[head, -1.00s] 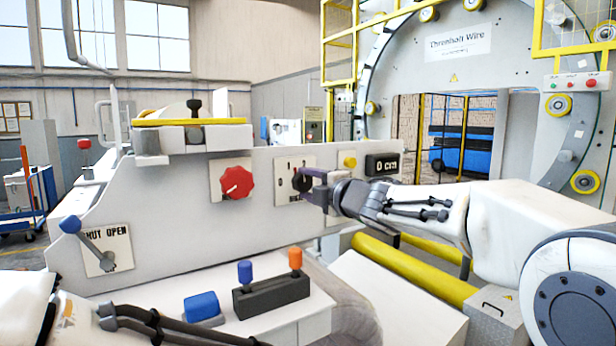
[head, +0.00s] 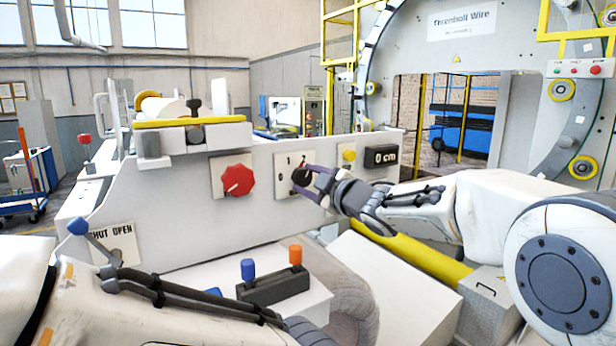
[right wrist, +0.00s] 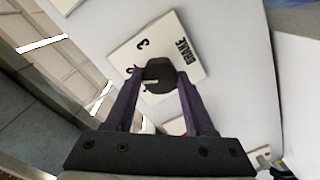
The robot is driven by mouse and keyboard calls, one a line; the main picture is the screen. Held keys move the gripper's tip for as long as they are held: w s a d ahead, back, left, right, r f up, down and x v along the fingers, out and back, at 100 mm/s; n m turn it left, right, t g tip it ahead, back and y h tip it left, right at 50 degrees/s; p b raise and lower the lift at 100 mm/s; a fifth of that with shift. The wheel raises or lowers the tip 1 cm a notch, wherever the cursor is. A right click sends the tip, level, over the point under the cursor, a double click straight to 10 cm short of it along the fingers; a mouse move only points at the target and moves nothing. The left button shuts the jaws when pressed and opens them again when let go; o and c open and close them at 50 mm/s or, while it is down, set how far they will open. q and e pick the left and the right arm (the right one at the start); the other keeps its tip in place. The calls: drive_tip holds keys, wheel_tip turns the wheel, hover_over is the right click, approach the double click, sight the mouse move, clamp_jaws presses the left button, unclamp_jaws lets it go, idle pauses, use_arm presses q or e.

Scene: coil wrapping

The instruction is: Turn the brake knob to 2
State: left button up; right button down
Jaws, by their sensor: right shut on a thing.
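The dark brake knob (head: 301,176) sits on a pale plate (head: 281,188) on the front of the grey panel (head: 200,225). The numbers 1 and 2 show above the knob and a 0 to its left. My right gripper (head: 309,180) is shut on the knob, its purple fingers on either side. In the right wrist view the knob (right wrist: 158,72) is between the fingertips, with BRAKE and a 3 readable on the plate (right wrist: 185,48). The knob's pointer direction cannot be told. My left arm crosses the bottom left; its gripper is out of view.
A red knob (head: 238,180) is left of the brake plate. A SHUT OPEN lever (head: 95,241) is at left. Blue (head: 248,270) and orange (head: 295,256) levers stand on a block in front.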

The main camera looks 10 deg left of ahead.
idle(0.3)
drive_tip(key=shift+c, duration=1.3)
unclamp_jaws()
drive_tip(key=shift+s+d, duration=0.1)
drive_tip(key=shift+d, duration=0.1)
drive_tip(key=b+v, duration=0.4)
drive_tip(key=v, duration=0.6)
